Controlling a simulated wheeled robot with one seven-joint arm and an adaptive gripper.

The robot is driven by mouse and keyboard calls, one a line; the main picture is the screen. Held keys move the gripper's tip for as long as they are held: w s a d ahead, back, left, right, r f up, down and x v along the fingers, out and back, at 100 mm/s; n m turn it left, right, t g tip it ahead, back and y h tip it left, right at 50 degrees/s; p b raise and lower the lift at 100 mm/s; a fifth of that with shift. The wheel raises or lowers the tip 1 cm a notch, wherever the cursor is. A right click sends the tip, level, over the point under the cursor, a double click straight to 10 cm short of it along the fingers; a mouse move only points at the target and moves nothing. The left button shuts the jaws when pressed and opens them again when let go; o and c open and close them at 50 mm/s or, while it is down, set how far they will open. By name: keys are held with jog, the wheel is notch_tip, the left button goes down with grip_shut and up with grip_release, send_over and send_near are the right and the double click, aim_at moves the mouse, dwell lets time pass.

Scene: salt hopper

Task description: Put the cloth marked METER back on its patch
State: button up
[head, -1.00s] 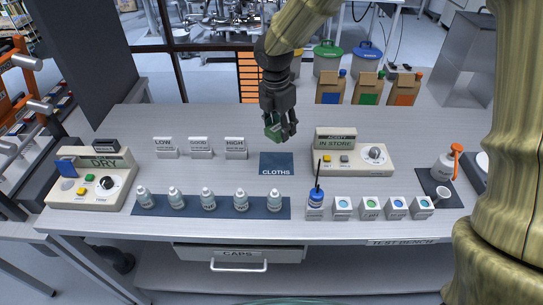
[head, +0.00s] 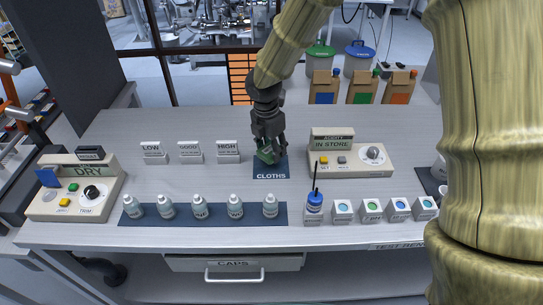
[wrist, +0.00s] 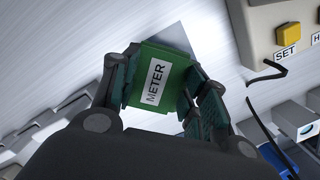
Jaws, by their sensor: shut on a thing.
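The green cloth marked METER (wrist: 155,82) is between the fingers of my gripper (wrist: 160,95) in the wrist view, its white label facing the camera. In the head view my gripper (head: 268,150) is shut on the green cloth (head: 266,155), over the back part of the dark blue patch marked CLOTHS (head: 270,173). The patch also shows behind the cloth in the wrist view (wrist: 172,38). My gripper hides part of the patch and cloth. I cannot tell whether the cloth touches the patch.
An IN STORE box (head: 350,160) stands just right of the patch. LOW, GOOD and HIGH signs (head: 190,152) stand to the left. Several small bottles (head: 200,208) line a blue strip in front.

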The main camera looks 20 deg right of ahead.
aim_at(272, 164)
jog(key=shift+f, duration=2)
jog(key=shift+f, duration=0.15)
jog(key=o, duration=0.7)
jog(key=r, duration=0.4)
jog(key=a+r, duration=0.1)
jog(key=r, duration=0.3)
jog(key=r+b, duration=0.1)
jog(key=r, duration=0.3)
jog(key=shift+s+a+r, duration=0.15)
jog(key=shift+s, duration=0.2)
